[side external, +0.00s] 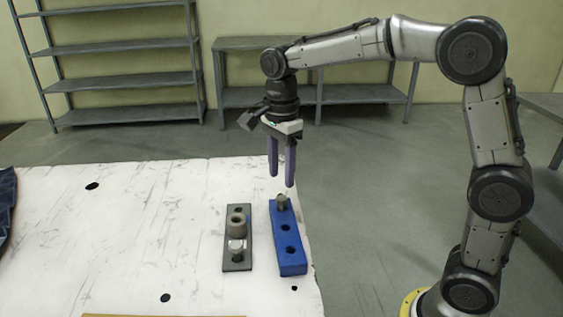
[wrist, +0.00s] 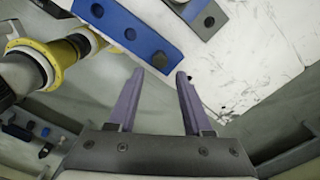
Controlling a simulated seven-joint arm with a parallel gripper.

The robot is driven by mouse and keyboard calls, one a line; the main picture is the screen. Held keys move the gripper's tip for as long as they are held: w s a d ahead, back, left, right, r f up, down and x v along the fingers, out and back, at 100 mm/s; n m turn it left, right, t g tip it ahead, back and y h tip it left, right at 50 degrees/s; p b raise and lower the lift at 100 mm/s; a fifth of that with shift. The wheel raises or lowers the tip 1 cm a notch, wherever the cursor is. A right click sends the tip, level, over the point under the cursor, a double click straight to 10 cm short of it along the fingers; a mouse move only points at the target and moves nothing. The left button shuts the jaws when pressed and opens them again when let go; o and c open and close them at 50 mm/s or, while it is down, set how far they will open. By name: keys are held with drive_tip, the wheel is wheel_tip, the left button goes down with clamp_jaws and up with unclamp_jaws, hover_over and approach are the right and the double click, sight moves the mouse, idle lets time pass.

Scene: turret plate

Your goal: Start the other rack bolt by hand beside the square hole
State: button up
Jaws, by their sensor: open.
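The blue rack (side external: 288,254) lies along the table's right edge. A grey bolt (side external: 282,202) stands at its far end, and its other holes are empty. In the wrist view the rack (wrist: 145,42) and the bolt (wrist: 160,59) lie beyond my fingertips. The dark grey plate (side external: 229,262) lies left of the rack, carrying a round grey collar and a pale bolt (side external: 237,248). A dark opening shows at the plate's end in the wrist view (wrist: 209,21); its shape is unclear. My gripper (side external: 281,181) is open and empty, pointing down above the rack's bolt, not touching it.
The white table (side external: 130,230) has free room left of the plate. A dark blue cloth-like thing (side external: 6,200) lies at its left edge. The rack is close to the right table edge. Shelves (side external: 120,80) stand well behind.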

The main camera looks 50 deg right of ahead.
sight(281, 198)
drive_tip(key=shift+f, duration=3.05)
clamp_jaws()
drive_tip(key=shift+r, duration=0.15)
drive_tip(key=shift+r, duration=2.15)
